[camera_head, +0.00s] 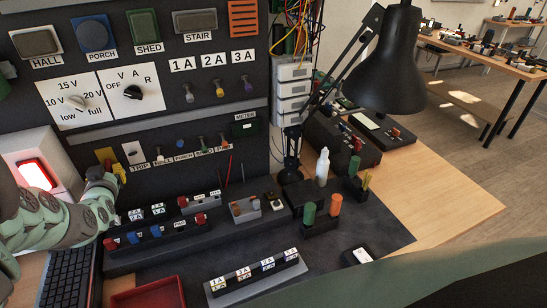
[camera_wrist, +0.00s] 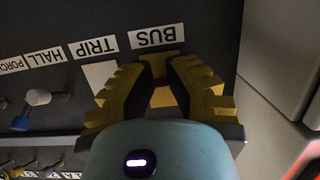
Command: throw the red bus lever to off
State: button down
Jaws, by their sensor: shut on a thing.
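My gripper (camera_head: 118,172) has yellow fingers and is at the left end of the lower row of switches on the dark wall panel. In the wrist view, my gripper (camera_wrist: 160,68) is just below the upside-down BUS label (camera_wrist: 157,37), its fingers closed around the bus lever. The red bus lever is mostly hidden between the fingers, so its angle cannot be told. A yellow backing plate shows behind the fingers in the head view (camera_head: 104,155) and between them in the wrist view (camera_wrist: 162,97).
The TRIP switch plate (camera_head: 133,153) is close beside my gripper. Several small toggles continue along that row. A lit red button (camera_head: 36,174) in a white housing is at the left. Below are breaker blocks, a keyboard (camera_head: 68,278) and a red tray (camera_head: 150,294).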

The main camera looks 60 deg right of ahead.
jog(key=shift+d+f+t+b, duration=0.15)
jog(key=shift+t+b, duration=0.15)
jog(key=shift+b, duration=0.25)
jog(key=c, duration=0.9)
grip_release()
jog(key=shift+c, duration=0.2)
jog(key=shift+p, duration=0.3)
jog(key=r+g+p, duration=0.1)
jog(key=p, duration=0.2)
jog(key=shift+r, duration=0.3)
jog(key=g+y+p, duration=0.1)
jog(key=p, duration=0.1)
jog(key=g+p, duration=0.1)
jog(key=p, duration=0.1)
jog(key=shift+s+r+y, duration=0.15)
jog(key=shift+r+y, duration=0.15)
jog(key=shift+y, duration=0.1)
jog(key=g+p, duration=0.1)
jog(key=p, duration=0.1)
jog(key=g+y+p, duration=0.1)
jog(key=p, duration=0.1)
jog(key=shift+r+g, duration=0.25)
jog(key=shift+g, duration=0.05)
jog(key=shift+y+p, duration=0.3)
